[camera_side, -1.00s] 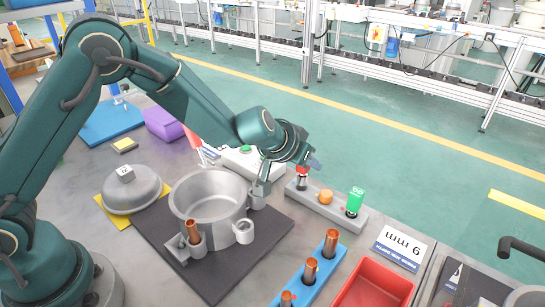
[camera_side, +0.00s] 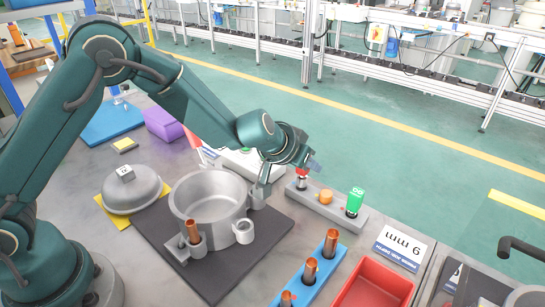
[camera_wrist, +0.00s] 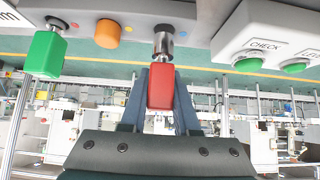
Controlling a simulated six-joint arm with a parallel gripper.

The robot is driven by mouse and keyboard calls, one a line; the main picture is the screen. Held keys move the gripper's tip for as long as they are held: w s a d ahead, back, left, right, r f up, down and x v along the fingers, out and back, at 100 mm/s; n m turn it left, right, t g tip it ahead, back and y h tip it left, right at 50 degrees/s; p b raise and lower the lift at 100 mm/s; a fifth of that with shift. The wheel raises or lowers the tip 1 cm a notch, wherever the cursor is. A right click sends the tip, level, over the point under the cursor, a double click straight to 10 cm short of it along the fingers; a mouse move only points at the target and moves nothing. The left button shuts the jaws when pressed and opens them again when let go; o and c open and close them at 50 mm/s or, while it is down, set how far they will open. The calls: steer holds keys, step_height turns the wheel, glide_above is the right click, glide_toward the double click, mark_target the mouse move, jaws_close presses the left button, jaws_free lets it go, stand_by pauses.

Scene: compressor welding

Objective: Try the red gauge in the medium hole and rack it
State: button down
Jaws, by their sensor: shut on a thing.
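The red gauge (camera_wrist: 161,88) has a red block handle and a shiny metal pin. In the wrist view my gripper (camera_wrist: 161,100) is shut on the handle, a finger on each side. The pin meets the grey rack (camera_wrist: 135,12) at its end position; how deep it sits I cannot tell. In the side view the red gauge (camera_side: 302,172) is at the far left end of the rack (camera_side: 327,206), partly hidden by my gripper (camera_side: 308,163). A grey pot (camera_side: 208,205) has collars on its side, one of them empty (camera_side: 243,230); which is the medium hole I cannot tell.
An orange gauge (camera_side: 326,197) and a green gauge (camera_side: 355,200) stand in the same rack. A blue holder with copper tubes (camera_side: 312,270) and a red tray (camera_side: 375,290) lie in front. A button box (camera_wrist: 270,38) is close to the right.

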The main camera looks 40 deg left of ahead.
steer(key=shift+f, duration=1.2)
steer(key=c, duration=0.6)
jaws_free()
steer(key=shift+r, duration=0.1)
steer(key=shift+v, duration=2.5)
